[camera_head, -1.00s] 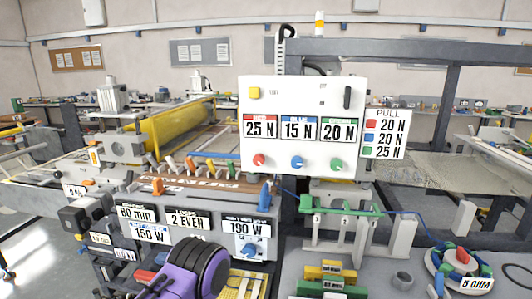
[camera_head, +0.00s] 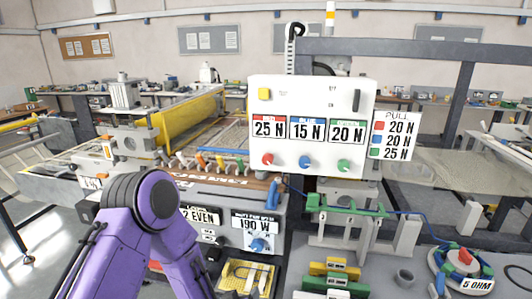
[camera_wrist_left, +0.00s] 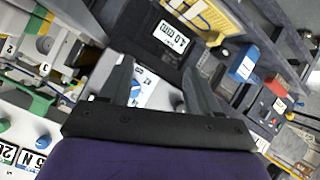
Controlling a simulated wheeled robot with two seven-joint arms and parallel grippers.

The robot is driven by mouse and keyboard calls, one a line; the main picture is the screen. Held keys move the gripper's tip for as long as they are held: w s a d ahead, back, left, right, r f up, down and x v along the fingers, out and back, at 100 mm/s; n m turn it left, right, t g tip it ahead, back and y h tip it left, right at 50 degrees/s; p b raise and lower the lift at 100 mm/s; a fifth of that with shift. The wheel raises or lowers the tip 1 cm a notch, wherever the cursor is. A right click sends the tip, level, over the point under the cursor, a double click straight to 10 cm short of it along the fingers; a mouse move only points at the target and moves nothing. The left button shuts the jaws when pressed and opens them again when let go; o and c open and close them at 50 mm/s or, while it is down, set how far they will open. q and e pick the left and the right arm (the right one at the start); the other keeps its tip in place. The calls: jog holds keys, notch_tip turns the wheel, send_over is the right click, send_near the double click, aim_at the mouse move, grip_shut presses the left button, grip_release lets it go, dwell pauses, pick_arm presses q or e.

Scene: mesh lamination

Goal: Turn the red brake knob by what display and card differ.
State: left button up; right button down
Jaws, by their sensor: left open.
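A white panel (camera_head: 312,95) stands in the middle of the head view. Its displays read red 25 N (camera_head: 269,127), blue 15 N (camera_head: 306,129) and green 20 N (camera_head: 346,132). Below them are the red knob (camera_head: 267,159), blue knob (camera_head: 305,162) and green knob (camera_head: 344,165). The PULL card (camera_head: 395,137) reads red 20 N, blue 20 N, green 25 N. My purple left arm is low left in the head view, with its gripper out of that picture. In the left wrist view my left gripper (camera_wrist_left: 160,90) is open and empty. The red knob cannot be made out there.
A lower control box (camera_head: 258,238) shows 190 W, left of the panel and below it. A green bracket (camera_head: 345,207) with a blue wire stands under the panel. Yellow and green blocks (camera_head: 327,270) and a round reel (camera_head: 463,265) are at the lower right.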

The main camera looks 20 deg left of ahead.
pick_arm(q)
jog(key=w+r+m+t, duration=0.1)
jog(key=w+r+t, duration=0.3)
jog(key=w+r, duration=0.6)
jog(key=m+t+y+p, duration=0.1)
jog(key=m+t+p, duration=0.1)
jog(key=m+t, duration=0.55)
send_near(267, 160)
jog(key=shift+g, duration=0.45)
jog(key=p+x, duration=0.1)
jog(key=x, duration=0.1)
jog(key=p+x, duration=0.2)
jog(key=x, duration=0.1)
jog(key=p+x, duration=0.1)
jog(key=x, duration=0.2)
jog(key=shift+r, duration=0.5)
jog(key=shift+w, duration=0.35)
pick_arm(e)
notch_tip(267, 160, up, 7)
jog(key=shift+r, duration=0.15)
